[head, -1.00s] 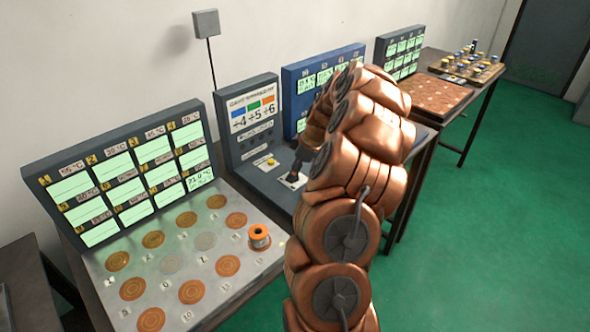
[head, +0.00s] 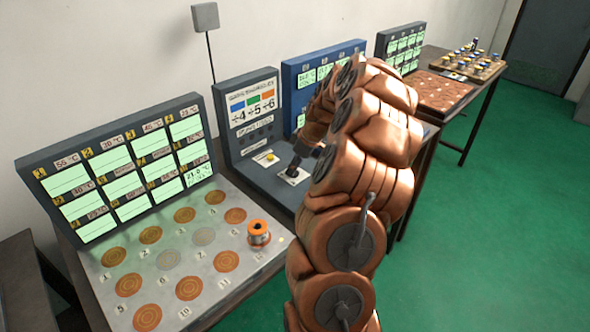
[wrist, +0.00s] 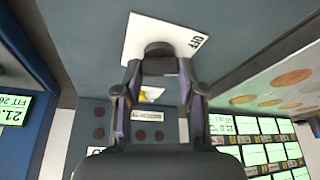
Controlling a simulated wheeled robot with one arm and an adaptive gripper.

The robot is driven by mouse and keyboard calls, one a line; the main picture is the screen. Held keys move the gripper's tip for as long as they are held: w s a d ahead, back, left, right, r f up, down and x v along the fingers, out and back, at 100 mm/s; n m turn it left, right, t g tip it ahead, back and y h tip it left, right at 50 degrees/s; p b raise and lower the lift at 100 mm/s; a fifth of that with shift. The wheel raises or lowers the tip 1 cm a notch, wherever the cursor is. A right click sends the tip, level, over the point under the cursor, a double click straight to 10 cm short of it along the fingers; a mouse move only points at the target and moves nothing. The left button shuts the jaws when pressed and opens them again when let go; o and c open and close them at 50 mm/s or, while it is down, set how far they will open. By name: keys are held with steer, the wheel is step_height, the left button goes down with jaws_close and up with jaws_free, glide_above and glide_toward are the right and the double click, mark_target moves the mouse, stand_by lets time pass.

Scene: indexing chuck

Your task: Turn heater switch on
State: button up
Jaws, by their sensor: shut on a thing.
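The plate also shows on the grey console in the head view (head: 293,177). My gripper (wrist: 159,75) has its two fingers on either side of the knob and is shut on it. In the head view my gripper (head: 293,170) is a small dark shape over the plate, and the knob is hidden behind it. Which way the switch is set cannot be told.
A yellow button (head: 270,156) sits beside the switch on the grey console (head: 243,160). A hot-plate board (head: 120,285) with round pads and an orange-rimmed container (head: 258,233) is at left. A blue panel (head: 296,75) stands behind my arm. Green floor is free at right.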

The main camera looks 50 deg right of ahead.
steer(key=m+b, duration=0.1)
steer(key=m+h+b, duration=0.1)
steer(key=b, duration=0.1)
steer(key=shift+f+m, duration=0.3)
steer(key=shift+f, duration=0.05)
steer(key=m+h+b, duration=0.1)
steer(key=m+b, duration=0.1)
steer(key=b, duration=0.1)
steer(key=shift+r+m, duration=0.1)
steer(key=shift+m, duration=0.2)
steer(key=m+h+b, duration=0.1)
steer(key=m+b, duration=0.1)
steer(key=m, duration=0.1)
steer(key=shift+a, duration=0.1)
steer(key=shift+r+m+h+b, duration=0.2)
steer(key=shift+m+h+b, duration=0.25)
steer(key=shift+m, duration=0.45)
steer(key=o, duration=1.1)
steer(key=shift+o, duration=0.2)
steer(key=shift+r, duration=0.1)
steer(key=v, duration=1.2)
steer(key=shift+w, duration=0.2)
